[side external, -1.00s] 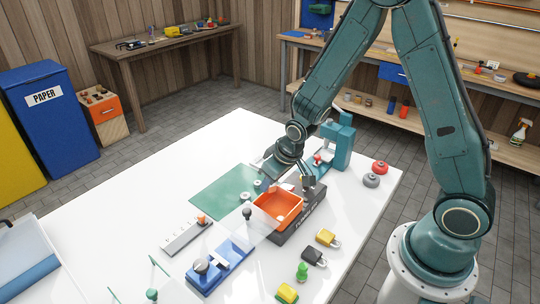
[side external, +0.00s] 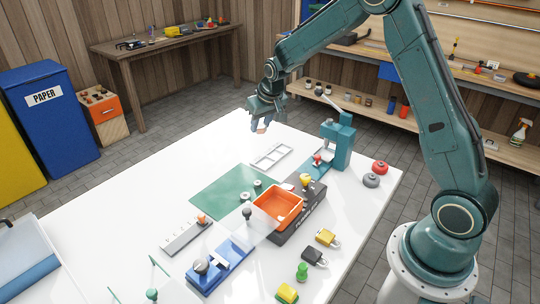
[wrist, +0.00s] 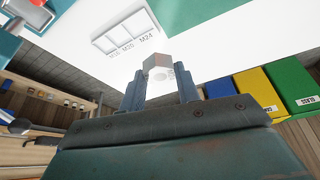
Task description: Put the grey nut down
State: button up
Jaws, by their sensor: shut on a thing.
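My gripper (side external: 259,124) is raised above the far end of the white table. It is shut on the grey nut (wrist: 157,63), which shows between the fingertips in the wrist view, held clear of the table. A white tray (side external: 272,156) with three compartments lies on the table beyond the green mat (side external: 222,188). In the wrist view the tray (wrist: 124,33) is at upper left, with size labels including M20 and M24 printed beside it. Two small grey ring-like pieces (side external: 258,183) are on or near the mat's right edge.
An orange bin (side external: 278,207) on a dark base and a teal press (side external: 338,143) stand right of the mat. A blue fixture (side external: 214,270), padlocks and a green figure are nearer the front. White table around the tray is clear.

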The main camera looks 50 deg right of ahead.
jog(key=w+d+r+m, duration=0.1)
jog(key=w+d+r, duration=0.2)
jog(key=d+r, duration=0.25)
jog(key=shift+h, duration=0.3)
jog(key=shift+d+f, duration=0.15)
jog(key=shift+f, duration=10.3)
jog(key=shift+f, duration=0.6)
jog(key=o, duration=1)
jog(key=shift+r, duration=0.1)
jog(key=shift+r, duration=0.75)
jog(key=v, duration=1.1)
jog(key=shift+r, duration=0.25)
jog(key=shift+s, duration=0.15)
